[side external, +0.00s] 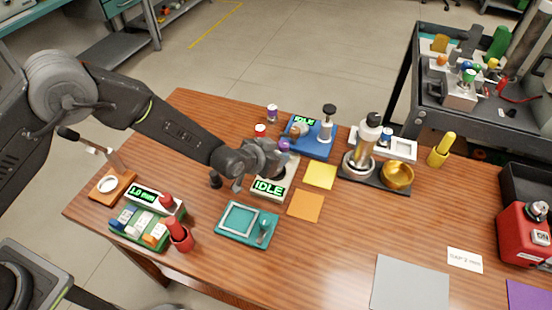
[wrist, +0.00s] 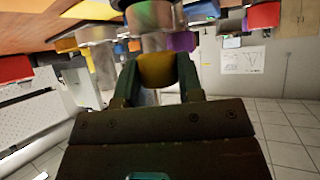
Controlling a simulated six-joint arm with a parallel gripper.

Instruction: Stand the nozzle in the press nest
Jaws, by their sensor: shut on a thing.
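My gripper (wrist: 157,75) is shut on a rounded brass-yellow piece (wrist: 157,69), which I take to be the nozzle. Only part of it shows between the fingers, and its tilt is unclear. In the side external view my gripper (side external: 281,160) is over the pale unit with a green IDLE display (side external: 269,188), and the held piece cannot be made out. Behind it stands a blue-based device (side external: 316,150) with another IDLE display and a black-topped column (side external: 328,120). Which device has the press nest is not clear, and no nest is visible.
A purple-capped vial (side external: 272,113) and a red-capped one stand behind my gripper. A teal tray (side external: 247,226) lies in front. Orange (side external: 306,205) and yellow (side external: 320,176) squares lie to its right.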

